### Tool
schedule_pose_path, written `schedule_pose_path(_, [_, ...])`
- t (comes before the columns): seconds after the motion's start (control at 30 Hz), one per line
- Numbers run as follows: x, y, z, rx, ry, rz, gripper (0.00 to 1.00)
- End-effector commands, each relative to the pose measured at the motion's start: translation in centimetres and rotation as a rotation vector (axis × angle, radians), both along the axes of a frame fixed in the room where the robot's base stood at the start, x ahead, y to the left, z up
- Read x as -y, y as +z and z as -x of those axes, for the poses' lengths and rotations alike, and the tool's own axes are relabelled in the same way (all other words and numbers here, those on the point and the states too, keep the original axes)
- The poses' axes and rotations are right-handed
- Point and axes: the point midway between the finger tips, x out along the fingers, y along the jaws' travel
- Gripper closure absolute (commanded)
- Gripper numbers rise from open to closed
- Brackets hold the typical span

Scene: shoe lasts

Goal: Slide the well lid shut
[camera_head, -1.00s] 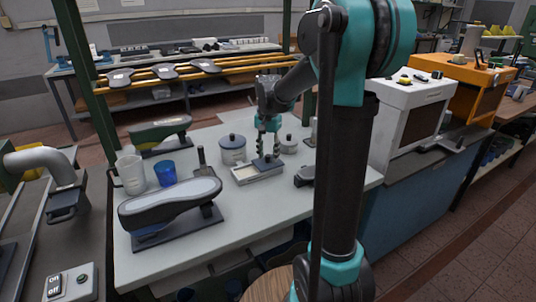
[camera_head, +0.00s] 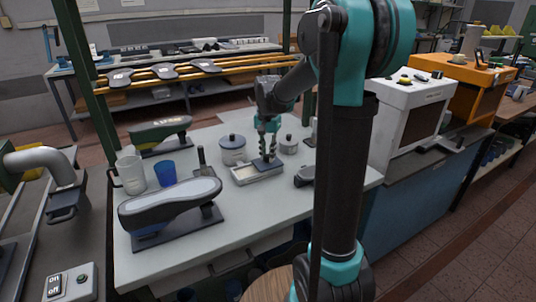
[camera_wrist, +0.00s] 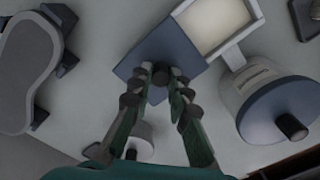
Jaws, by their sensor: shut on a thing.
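The well is a shallow pale tray (camera_head: 240,176) on the light bench top, with a cream interior. Its rim also shows in the wrist view (camera_wrist: 238,38). The flat dark blue lid (camera_wrist: 178,45) lies over one end of the well, and much of the cream interior stays uncovered. In the head view the lid (camera_head: 262,165) is at the well's right end. My gripper (camera_wrist: 160,80) is shut on the small dark knob (camera_wrist: 161,72) of the lid, fingers pointing down. In the head view my gripper (camera_head: 267,154) partly hides the lid.
A grey pot with a blue lid (camera_head: 232,150) stands just behind the well, and a smaller pot (camera_head: 288,145) to its right. A shoe last on a stand (camera_head: 170,203), a blue cup (camera_head: 165,173) and a clear beaker (camera_head: 131,174) are left. Bench in front is clear.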

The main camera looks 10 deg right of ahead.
Motion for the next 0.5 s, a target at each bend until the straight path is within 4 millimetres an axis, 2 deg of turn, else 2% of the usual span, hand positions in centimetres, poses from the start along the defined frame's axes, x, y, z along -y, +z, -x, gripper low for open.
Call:
schedule_pose_path(0.3, [-5.8, 0.0, 1.8, 0.001, 0.006, -0.001, 1.0])
schedule_pose_path(0.5, [-8.1, 0.0, 2.6, 0.001, 0.003, -0.001, 1.0])
